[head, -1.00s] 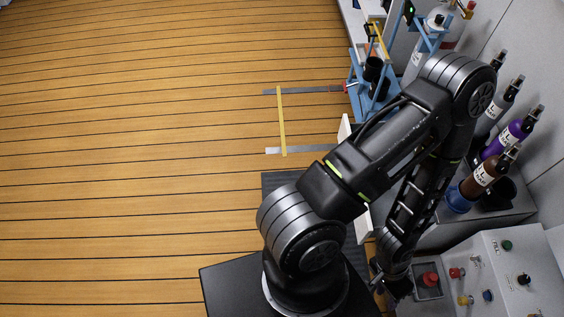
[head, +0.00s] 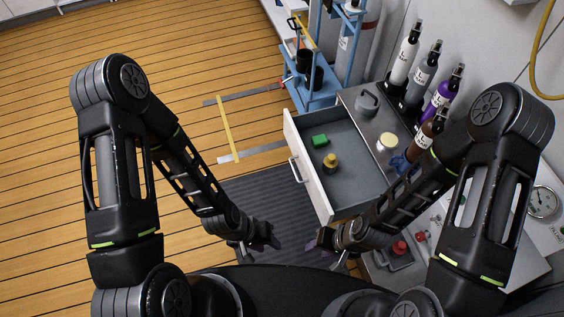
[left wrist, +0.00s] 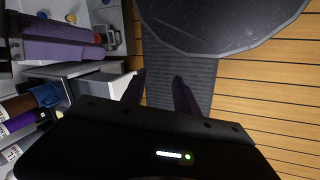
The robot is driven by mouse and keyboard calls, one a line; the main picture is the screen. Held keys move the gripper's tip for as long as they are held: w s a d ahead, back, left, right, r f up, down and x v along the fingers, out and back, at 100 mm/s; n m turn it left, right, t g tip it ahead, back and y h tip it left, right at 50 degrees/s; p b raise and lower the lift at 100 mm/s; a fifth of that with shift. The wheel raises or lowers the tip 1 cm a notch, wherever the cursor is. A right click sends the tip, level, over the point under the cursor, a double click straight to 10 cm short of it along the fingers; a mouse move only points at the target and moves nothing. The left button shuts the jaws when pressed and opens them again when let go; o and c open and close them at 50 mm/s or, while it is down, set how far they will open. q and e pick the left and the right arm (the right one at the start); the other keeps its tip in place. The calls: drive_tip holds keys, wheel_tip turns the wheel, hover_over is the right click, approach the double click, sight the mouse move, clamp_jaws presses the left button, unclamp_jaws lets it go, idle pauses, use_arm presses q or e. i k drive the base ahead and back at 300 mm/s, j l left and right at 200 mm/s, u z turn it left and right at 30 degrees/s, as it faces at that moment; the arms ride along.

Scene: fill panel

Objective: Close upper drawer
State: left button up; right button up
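The open upper drawer (head: 350,150) sticks out of the grey cabinet towards the left in the head view. Its white front (head: 306,165) carries a bar handle (head: 295,172). Inside lie a green block (head: 320,141) and a yellow-and-dark item (head: 331,162). My left gripper (head: 262,246) is open and empty, in front of and below the drawer front, apart from it. In the left wrist view its fingers (left wrist: 159,92) are spread over the dark mat. My right gripper (head: 326,250) appears open and empty near the drawer's near corner; it also shows in the left wrist view (left wrist: 60,42).
A grey kettle-like weight (head: 368,100) and a pale round jar (head: 387,143) sit on the cabinet top. A control panel with a red button (head: 399,248) is near my right arm.

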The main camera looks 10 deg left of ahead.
sight(356, 183)
drive_tip(key=k+l+z, duration=0.1)
drive_tip(key=z, duration=0.25)
drive_tip(key=k+l+z, duration=0.1)
drive_tip(key=z, duration=0.25)
drive_tip(key=k+l+z, duration=0.1)
drive_tip(key=z, duration=0.2)
drive_tip(key=l, duration=0.1)
